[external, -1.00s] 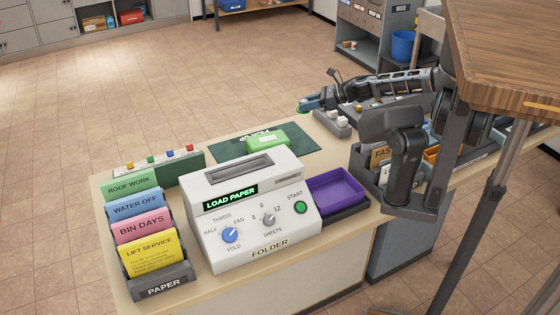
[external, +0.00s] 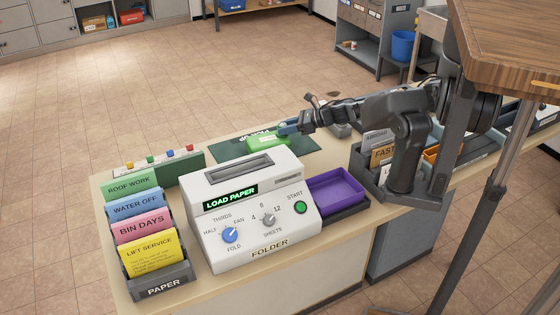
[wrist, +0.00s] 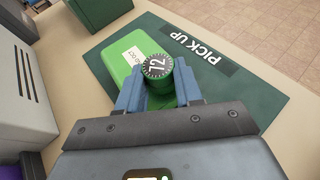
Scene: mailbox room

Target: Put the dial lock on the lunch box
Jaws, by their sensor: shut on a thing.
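The lunch box is a light green box (wrist: 122,62) with a small white label, lying on the dark green PICK UP mat (wrist: 250,82). In the external view the lunch box (external: 262,144) sits behind the folder machine. The dial lock (wrist: 158,67) is a green cylinder with a black-and-white dial on top that reads 72. My gripper (wrist: 160,92) is shut on the dial lock, with a blue finger on each side of it. The lock is over the label side of the lunch box; whether it touches the box is unclear. In the external view my gripper (external: 285,130) is at the box's right end.
The white folder machine (external: 250,205) stands in front of the mat, with a purple tray (external: 338,190) to its right. A paper rack (external: 160,285) and a dark green block with coloured knobs (external: 190,167) are at left. Bare mat surrounds the box's right side.

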